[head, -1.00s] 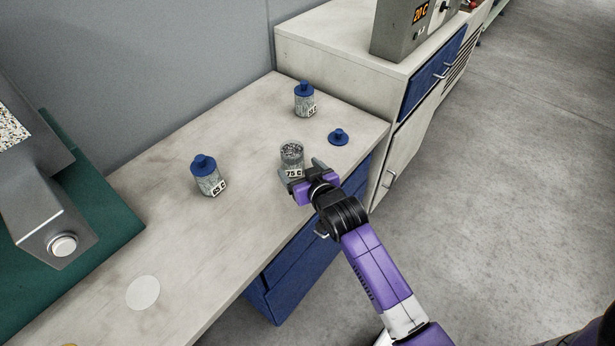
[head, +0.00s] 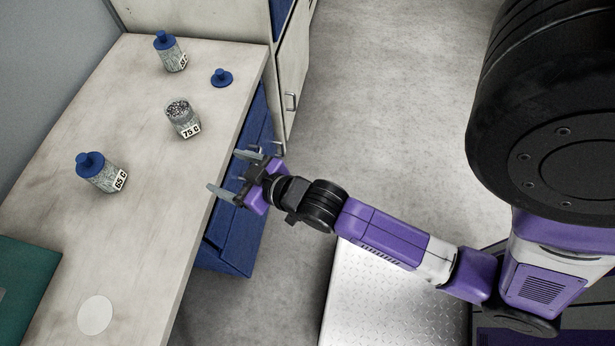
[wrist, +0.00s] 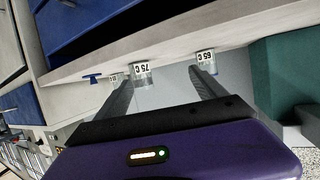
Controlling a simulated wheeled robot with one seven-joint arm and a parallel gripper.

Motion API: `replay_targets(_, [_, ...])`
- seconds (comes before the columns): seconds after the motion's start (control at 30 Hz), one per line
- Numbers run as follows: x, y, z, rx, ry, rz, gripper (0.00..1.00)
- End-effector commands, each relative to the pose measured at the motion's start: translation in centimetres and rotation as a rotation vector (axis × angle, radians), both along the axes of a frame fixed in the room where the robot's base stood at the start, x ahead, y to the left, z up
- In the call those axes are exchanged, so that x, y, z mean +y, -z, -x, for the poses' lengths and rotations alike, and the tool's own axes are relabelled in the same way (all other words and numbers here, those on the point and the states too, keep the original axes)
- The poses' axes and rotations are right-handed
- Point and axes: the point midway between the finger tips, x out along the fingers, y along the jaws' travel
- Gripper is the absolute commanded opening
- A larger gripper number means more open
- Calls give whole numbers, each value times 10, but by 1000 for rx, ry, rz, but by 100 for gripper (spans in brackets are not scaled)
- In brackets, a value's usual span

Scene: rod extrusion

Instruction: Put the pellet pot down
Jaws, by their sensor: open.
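The pellet pot (head: 181,117) is a clear pot of dark pellets labelled "75 C". It stands upright and lidless on the worktop (head: 140,150), and it also shows in the wrist view (wrist: 141,75). A blue lid (head: 221,77) lies on the worktop behind and right of it. My gripper (head: 236,172) is open and empty, apart from the pot, over the worktop's right edge. In the wrist view its two fingers (wrist: 162,92) are spread wide, with the pot showing beyond them.
Blue-capped pots stand on the worktop: one marked "65 C" (head: 101,173) at left, another (head: 170,52) at the back. A white disc (head: 96,315) lies at the front, with a green surface (head: 25,285) beside it. Blue drawers (head: 238,215) are below the edge.

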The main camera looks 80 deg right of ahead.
Motion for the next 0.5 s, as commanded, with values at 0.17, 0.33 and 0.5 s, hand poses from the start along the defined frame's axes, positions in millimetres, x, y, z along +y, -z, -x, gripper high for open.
replay_targets(0.17, [49, -13, 72, -17, -100, 4, 80])
replay_targets(0.33, [80, -44, 132, -43, -185, 7, 80])
replay_targets(0.5, [98, -79, 177, -67, -250, 8, 80])
